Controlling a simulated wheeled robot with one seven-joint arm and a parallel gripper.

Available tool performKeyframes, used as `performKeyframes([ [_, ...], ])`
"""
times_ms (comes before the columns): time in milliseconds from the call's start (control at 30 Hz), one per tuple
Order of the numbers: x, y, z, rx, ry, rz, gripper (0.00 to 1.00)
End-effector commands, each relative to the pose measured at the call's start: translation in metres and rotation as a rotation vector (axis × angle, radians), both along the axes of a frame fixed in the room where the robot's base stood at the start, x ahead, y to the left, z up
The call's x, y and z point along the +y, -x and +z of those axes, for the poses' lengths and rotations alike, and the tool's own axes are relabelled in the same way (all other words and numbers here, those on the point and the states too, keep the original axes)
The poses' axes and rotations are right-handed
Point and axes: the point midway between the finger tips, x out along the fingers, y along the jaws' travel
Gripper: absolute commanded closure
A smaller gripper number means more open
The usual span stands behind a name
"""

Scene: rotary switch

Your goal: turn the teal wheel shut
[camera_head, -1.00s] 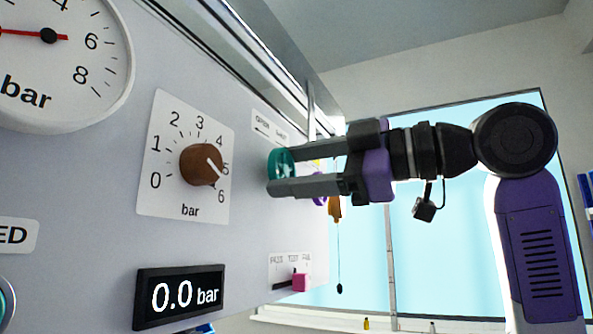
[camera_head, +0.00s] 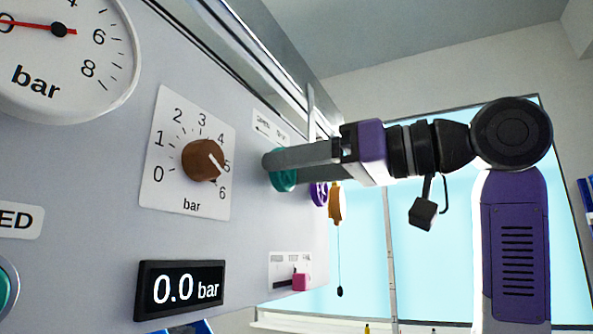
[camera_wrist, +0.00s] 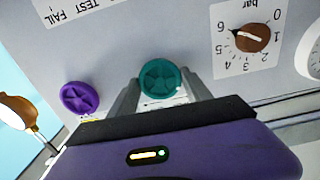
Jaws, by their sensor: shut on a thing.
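The teal wheel (camera_head: 283,180) sits on the grey panel, right of the brown dial, and is partly hidden by my fingers in the head view. In the wrist view the teal wheel (camera_wrist: 160,79) shows nearly whole, with its spokes facing the camera. My gripper (camera_head: 270,160) reaches in from the right with its fingers at the wheel. In the wrist view my gripper (camera_wrist: 160,95) has one finger on each side of the wheel, shut on its rim. A label above the wheel is too small to read fully.
A brown dial (camera_head: 203,160) with a bar scale is left of the wheel. A purple wheel (camera_head: 319,193) is close on the right, with an orange-brown hanging part (camera_head: 336,203) beyond it. A pink slider (camera_head: 300,281) is below. The display (camera_head: 180,289) reads 0.0 bar.

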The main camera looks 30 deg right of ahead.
Motion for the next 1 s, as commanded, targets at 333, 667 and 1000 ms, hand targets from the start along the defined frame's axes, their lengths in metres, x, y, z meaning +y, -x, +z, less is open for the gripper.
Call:
performKeyframes([
  [333,0.0013,0.0002,-0.0034,0.198,-0.261,0.001,0.83],
  [667,0.0015,0.0002,-0.0036,0.379,-0.507,0.002,0.83],
  [1000,0.0011,0.0004,-0.003,0.517,-0.699,0.0,0.83],
])
